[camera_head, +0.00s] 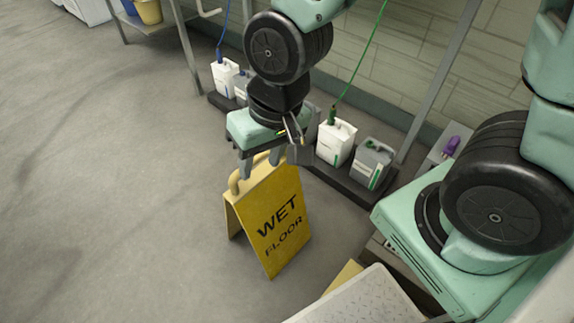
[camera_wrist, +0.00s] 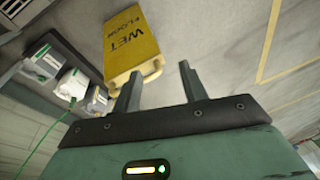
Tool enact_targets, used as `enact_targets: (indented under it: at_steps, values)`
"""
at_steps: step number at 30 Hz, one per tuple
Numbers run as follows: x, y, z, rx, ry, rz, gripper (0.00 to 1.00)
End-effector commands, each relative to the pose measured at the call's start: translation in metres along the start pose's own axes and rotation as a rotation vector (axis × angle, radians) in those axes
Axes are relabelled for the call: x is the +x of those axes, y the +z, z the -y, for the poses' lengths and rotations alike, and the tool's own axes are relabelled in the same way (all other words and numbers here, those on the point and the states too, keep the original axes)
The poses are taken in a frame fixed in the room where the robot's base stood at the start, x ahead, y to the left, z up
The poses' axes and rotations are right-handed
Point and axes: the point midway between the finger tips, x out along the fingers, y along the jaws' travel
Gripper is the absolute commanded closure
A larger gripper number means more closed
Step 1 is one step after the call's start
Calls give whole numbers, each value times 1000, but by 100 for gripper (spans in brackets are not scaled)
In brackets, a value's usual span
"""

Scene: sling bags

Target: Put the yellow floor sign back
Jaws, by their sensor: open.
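The yellow floor sign (camera_head: 272,215), marked WET FLOOR, stands upright on the grey floor in the head view, its two panels spread in an A shape. A yellow loop handle (camera_head: 236,182) shows at its top. My gripper (camera_head: 262,172) is open, with its fingers close to the sign's top edge. The head view does not settle whether they touch it. In the wrist view the sign (camera_wrist: 132,45) appears upside down beyond the open fingers (camera_wrist: 158,80).
Several white and grey jugs (camera_head: 337,142) stand on a dark low tray (camera_head: 335,177) along the wall behind the sign. A yellow bucket (camera_head: 149,11) is on a shelf at the top left. A yellow line (camera_wrist: 265,60) marks the floor. The floor (camera_head: 110,180) left of the sign is clear.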

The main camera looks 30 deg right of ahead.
Motion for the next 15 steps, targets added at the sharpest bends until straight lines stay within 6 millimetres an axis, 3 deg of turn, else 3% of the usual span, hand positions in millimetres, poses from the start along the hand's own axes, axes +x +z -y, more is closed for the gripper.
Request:
enact_targets:
  at_steps: [3,6,10,15]
  values:
    - [-33,34,12,-287,35,74,57]
    - [-50,54,14,-445,55,127,57]
    - [-61,68,14,-542,67,165,57]
    - [-62,70,13,-556,68,172,57]
